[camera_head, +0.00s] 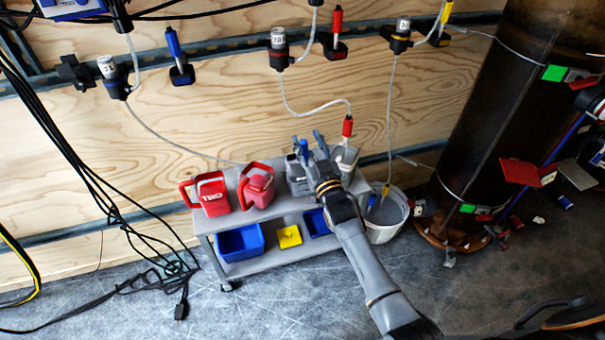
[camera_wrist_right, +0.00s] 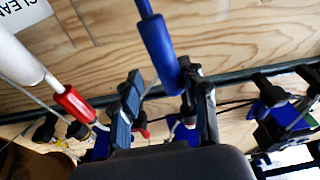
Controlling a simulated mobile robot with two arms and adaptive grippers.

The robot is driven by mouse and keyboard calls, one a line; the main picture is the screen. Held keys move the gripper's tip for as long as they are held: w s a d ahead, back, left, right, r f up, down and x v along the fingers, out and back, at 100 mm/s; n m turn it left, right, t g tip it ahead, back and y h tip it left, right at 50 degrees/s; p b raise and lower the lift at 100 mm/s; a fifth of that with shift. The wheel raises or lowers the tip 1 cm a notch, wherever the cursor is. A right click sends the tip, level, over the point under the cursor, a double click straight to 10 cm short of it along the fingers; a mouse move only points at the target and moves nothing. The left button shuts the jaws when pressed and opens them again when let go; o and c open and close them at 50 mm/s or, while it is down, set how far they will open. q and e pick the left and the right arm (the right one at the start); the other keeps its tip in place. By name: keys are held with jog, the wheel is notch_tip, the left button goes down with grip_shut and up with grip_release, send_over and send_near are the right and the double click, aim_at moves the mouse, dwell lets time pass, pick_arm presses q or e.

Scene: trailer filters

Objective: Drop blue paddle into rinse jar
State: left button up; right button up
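My right gripper (camera_head: 313,145) is over the right part of the grey cart (camera_head: 228,218). In the right wrist view its two fingers (camera_wrist_right: 165,105) are apart. A blue handle (camera_wrist_right: 160,48), apparently the blue paddle's, reaches down between them, close to the right finger with a gap to the left one. In the head view a blue piece (camera_head: 304,149) shows beside the fingers, above a grey jug (camera_head: 296,176). The paddle's far end cannot be made out. Which vessel is the rinse jar is not clear. My left gripper is out of view.
Two red jugs (camera_head: 211,193) (camera_head: 258,184) stand on the cart top. Blue bins (camera_head: 240,243) and a yellow one (camera_head: 289,237) are below. A white bucket (camera_head: 386,232) stands to the right. A red-tipped hose (camera_head: 347,127) hangs close to my gripper. Another blue-handled tool (camera_head: 175,45) hangs on the wall.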

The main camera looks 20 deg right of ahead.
jog(key=s+f, duration=0.2)
jog(key=s, duration=0.9)
jog(key=shift+s+d, duration=0.4)
jog(key=shift+f, duration=0.1)
